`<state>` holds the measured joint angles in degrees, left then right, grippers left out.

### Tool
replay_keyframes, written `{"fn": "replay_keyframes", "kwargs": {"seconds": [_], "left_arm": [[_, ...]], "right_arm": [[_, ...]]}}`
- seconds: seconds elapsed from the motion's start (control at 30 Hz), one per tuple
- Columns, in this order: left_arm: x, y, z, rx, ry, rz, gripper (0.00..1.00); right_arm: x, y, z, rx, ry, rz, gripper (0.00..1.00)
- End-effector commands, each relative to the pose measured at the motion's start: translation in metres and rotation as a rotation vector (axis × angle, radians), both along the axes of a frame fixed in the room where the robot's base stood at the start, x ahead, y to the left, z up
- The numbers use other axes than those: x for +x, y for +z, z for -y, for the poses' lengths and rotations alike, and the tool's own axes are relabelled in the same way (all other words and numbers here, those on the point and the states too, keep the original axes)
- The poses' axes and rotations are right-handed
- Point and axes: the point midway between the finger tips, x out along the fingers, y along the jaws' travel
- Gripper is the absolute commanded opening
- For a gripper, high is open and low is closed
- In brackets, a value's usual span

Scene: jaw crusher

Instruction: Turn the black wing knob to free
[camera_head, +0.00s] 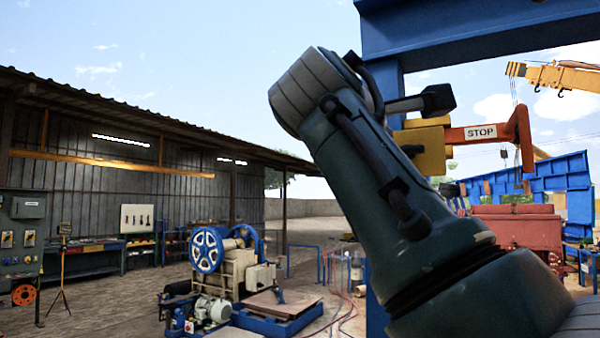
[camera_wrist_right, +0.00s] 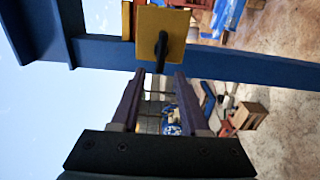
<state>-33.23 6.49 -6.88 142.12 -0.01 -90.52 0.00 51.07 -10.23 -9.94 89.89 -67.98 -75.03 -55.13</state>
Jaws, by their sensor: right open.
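In the wrist view the black wing knob (camera_wrist_right: 161,50) sticks out from a yellow plate (camera_wrist_right: 150,22) on a blue beam. My right gripper (camera_wrist_right: 159,72) is open, and the knob's near end shows between its two fingertips. My left gripper is not in view.
A blue frame (camera_head: 470,32) passes over and behind my right arm. A crusher with blue flywheels (camera_head: 207,250) stands left on the yard floor, near a shed (camera_head: 90,170). A red machine (camera_head: 515,225) stands at the right.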

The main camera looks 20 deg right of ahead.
Motion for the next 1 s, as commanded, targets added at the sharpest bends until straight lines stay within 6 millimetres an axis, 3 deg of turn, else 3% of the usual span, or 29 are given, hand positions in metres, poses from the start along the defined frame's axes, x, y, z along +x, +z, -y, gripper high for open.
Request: {"fn": "replay_keyframes", "kwargs": {"seconds": [0.03, 0.1, 0.3, 0.87, 1.0], "left_arm": [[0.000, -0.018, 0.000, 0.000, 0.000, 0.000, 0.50], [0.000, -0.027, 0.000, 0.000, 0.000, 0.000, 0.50], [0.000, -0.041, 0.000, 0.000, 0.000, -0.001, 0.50], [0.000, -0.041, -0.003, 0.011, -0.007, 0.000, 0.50], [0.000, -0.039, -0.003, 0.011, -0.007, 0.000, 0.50]], "right_arm": [[-0.006, -0.009, -0.009, 0.002, 0.003, 0.005, 0.45], [-0.014, -0.008, -0.018, 0.002, 0.003, 0.004, 0.45], [-0.030, -0.003, -0.036, 0.000, 0.001, 0.001, 0.45], [-0.033, 0.000, -0.039, -0.001, -0.001, -0.002, 0.45], [-0.030, -0.016, -0.036, 0.033, 0.012, -0.014, 0.45]]}}
